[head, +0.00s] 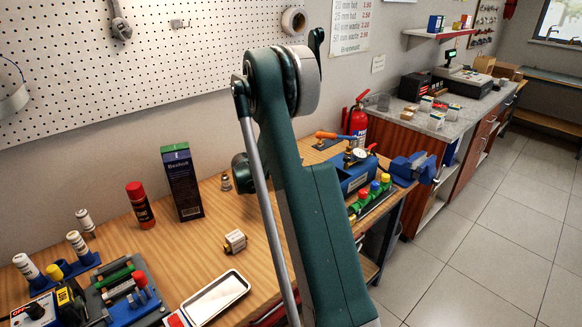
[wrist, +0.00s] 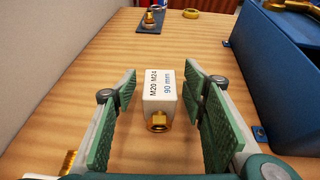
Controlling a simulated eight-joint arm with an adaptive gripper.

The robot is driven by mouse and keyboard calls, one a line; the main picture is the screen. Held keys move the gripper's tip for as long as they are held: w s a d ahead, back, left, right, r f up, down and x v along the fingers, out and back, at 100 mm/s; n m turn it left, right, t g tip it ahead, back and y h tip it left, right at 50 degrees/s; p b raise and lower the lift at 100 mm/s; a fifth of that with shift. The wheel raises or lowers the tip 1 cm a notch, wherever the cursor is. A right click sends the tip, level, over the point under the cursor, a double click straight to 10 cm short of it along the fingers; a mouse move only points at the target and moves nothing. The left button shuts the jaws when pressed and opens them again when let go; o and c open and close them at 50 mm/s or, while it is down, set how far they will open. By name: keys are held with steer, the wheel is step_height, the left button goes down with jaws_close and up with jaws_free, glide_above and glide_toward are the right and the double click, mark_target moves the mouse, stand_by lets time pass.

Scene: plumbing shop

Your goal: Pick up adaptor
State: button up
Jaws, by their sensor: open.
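In the wrist view a white block (wrist: 159,88) printed "M20 M24 90 mm" stands on the wooden bench, with a brass hex fitting (wrist: 157,121) at its near end. This appears to be the adaptor. My gripper (wrist: 160,88) is open, one green pad on each side of the block. A gap shows between each pad and the block. In the head view my arm hides the gripper and this block. Another brass piece (wrist: 68,163) shows at the lower left of the wrist view, partly cut off.
A blue box (wrist: 285,70) stands close on the right in the wrist view, a wall on the left. A dark plate with a brass fitting (wrist: 150,18) lies beyond. In the head view a small box (head: 235,241), a white tray (head: 215,298) and a dark carton (head: 181,182) are on the bench.

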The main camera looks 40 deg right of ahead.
steer(key=shift+c, duration=0.5)
steer(key=c, duration=0.9)
steer(key=shift+r, duration=0.1)
steer(key=shift+r+p, duration=1.05)
steer(key=shift+r, duration=3.85)
